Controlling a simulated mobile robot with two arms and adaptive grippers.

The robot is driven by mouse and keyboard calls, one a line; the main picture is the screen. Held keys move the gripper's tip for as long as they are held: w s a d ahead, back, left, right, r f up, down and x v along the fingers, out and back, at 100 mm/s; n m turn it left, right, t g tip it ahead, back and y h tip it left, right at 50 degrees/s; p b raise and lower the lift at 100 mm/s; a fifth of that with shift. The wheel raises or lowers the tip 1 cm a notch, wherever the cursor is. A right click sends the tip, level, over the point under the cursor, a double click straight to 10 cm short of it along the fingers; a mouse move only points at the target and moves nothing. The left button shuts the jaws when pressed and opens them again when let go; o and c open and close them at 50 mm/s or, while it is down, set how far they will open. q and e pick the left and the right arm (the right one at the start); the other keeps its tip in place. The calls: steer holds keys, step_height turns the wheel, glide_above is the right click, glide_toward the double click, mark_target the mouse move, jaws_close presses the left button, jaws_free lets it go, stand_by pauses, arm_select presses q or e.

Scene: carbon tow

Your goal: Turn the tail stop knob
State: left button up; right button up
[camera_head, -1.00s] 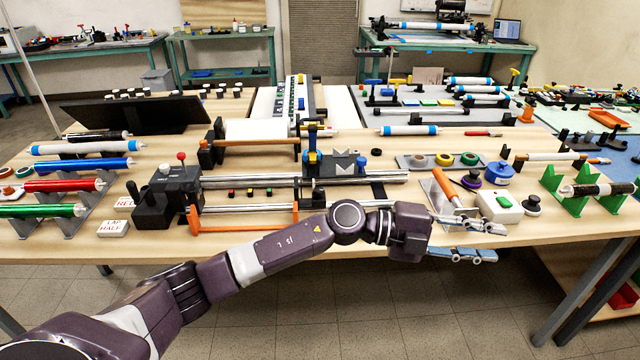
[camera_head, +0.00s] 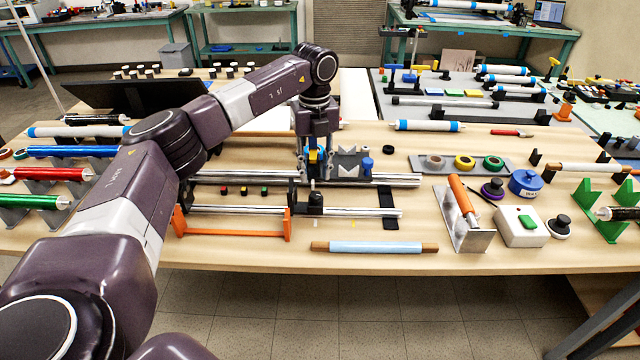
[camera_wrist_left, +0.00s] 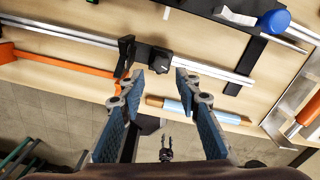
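I cannot clearly make out which part is the knob. My left gripper (camera_head: 312,168) points down over the rails, behind the tail stop in the head view. In the left wrist view the left gripper (camera_wrist_left: 157,80) is open and empty, its blue-padded fingers wide apart. A small dark two-pronged shape low in that view may be my right gripper (camera_wrist_left: 166,150).
A blue-and-yellow post (camera_head: 315,156) on the rear rails is partly hidden by my gripper. An orange bar frame (camera_head: 232,232) stands left of the tail stop. A light-blue roll (camera_head: 375,247) lies at the front edge. A blue knob (camera_head: 367,166) stands to the right.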

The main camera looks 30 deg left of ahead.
mark_target(316, 195)
arm_select(q)
step_height(316, 195, down, 4)
steer(key=shift+s+f+p, duration=0.15)
steer(key=shift+p, duration=0.3)
steer(key=shift+w+f, duration=0.2)
steer(key=shift+f, duration=0.6)
steer(key=shift+s+f, duration=0.1)
jaws_close()
arm_select(e)
steer(key=s, duration=0.2)
steer(key=s+r, duration=0.1)
steer(key=shift+d+r, duration=0.1)
steer(key=shift+d, duration=0.15)
